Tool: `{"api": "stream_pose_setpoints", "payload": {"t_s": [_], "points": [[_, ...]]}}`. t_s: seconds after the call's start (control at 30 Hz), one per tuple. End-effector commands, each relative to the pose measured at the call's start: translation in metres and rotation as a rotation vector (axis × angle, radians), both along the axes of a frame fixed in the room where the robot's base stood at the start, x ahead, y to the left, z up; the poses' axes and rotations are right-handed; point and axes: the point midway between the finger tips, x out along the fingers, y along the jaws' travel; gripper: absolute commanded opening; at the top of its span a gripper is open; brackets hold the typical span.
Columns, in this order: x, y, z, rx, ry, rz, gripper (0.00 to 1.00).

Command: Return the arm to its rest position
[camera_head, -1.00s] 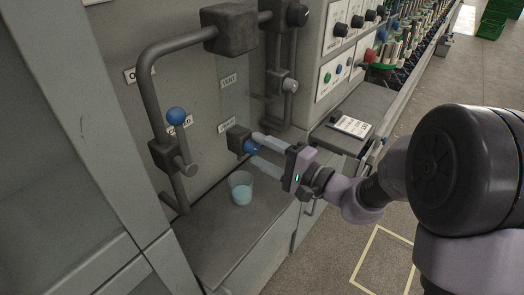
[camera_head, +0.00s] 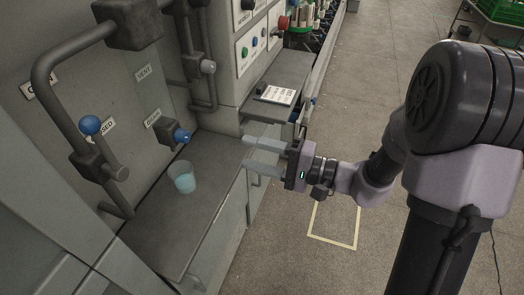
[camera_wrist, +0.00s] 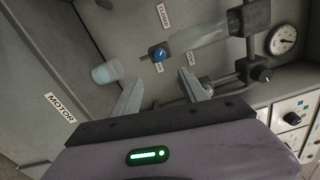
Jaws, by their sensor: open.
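My gripper (camera_head: 262,157) is open and empty, to the right of the grey shelf's front edge in the head view. Its two light fingers point left toward the machine. In the wrist view the gripper (camera_wrist: 160,94) shows its fingers spread, with nothing between them. My arm reaches in from the right. A blue drain knob (camera_head: 181,135) on the panel stands clear of the fingertips; it also shows in the wrist view (camera_wrist: 159,54). A clear cup (camera_head: 183,177) with pale blue liquid stands upright on the shelf below the knob, and also shows in the wrist view (camera_wrist: 107,72).
The grey shelf (camera_head: 150,237) juts out below the panel. A dark pipe (camera_head: 45,92) with a blue-balled lever (camera_head: 91,125) is at left. A ledge with a white card (camera_head: 276,95) lies beyond the gripper. A yellow floor outline (camera_head: 333,243) marks open floor.

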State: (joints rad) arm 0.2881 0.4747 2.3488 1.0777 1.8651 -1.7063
Motion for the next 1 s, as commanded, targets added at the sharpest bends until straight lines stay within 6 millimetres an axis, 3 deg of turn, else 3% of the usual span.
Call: {"api": "stream_pose_setpoints", "payload": {"t_s": [0.2, 0.57, 0.67, 0.77, 0.83, 0.9, 1.0], "points": [[-0.007, -0.018, 0.0, 0.0, 0.0, 0.0, 0.51], [-0.007, -0.017, 0.0, 0.0, 0.0, 0.001, 0.51], [-0.017, -0.01, 0.004, -0.027, 0.01, 0.041, 0.51], [-0.066, 0.015, 0.015, -0.175, 0.073, 0.21, 0.51], [-0.116, 0.023, 0.013, -0.391, 0.141, 0.328, 0.51], [-0.157, 0.012, 0.004, -0.655, 0.195, 0.357, 0.51], [-0.183, -0.027, -0.002, -0.996, 0.2, 0.228, 0.51]]}}
